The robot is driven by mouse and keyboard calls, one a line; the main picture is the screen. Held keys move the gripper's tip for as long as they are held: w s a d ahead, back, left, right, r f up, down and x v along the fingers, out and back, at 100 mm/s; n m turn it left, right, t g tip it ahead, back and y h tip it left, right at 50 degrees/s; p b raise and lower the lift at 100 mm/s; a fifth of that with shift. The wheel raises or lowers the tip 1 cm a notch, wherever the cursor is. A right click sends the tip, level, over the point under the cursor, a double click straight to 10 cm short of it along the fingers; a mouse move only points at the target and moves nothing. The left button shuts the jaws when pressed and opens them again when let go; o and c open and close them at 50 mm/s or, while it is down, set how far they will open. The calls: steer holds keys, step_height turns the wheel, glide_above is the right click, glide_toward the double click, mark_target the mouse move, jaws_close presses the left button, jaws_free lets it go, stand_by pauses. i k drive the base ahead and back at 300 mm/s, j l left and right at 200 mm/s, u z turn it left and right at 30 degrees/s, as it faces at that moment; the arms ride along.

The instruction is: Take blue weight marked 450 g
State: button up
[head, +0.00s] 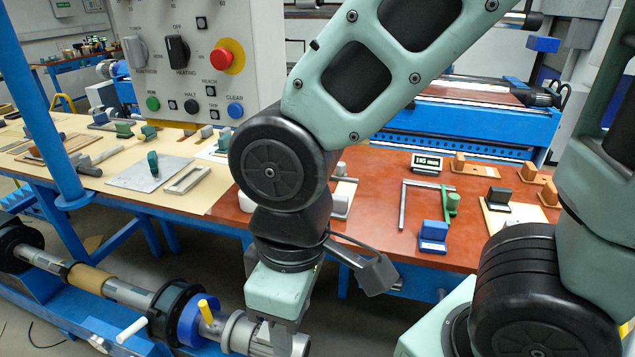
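A blue block-shaped weight (433,231) stands upright on the red-brown part of the workbench, right of centre, near its front edge. A blue piece with a white label sits at its front; the marking is too small to read. My gripper (284,335) is at the lower centre, pointing down, left of the blue weight and in front of the bench. It is apart from the weight. Its fingertips are hard to make out against the grey shaft behind or below them, so I cannot tell its opening.
Wooden holders (529,171) are at right. The winder shaft (130,293) and control panel (200,65) are at left.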

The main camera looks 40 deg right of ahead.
mark_target(431, 235)
steer(key=i+j+z, duration=0.1)
steer(key=j, duration=0.2)
steer(key=i+j+z, duration=0.2)
steer(key=z, duration=1.4)
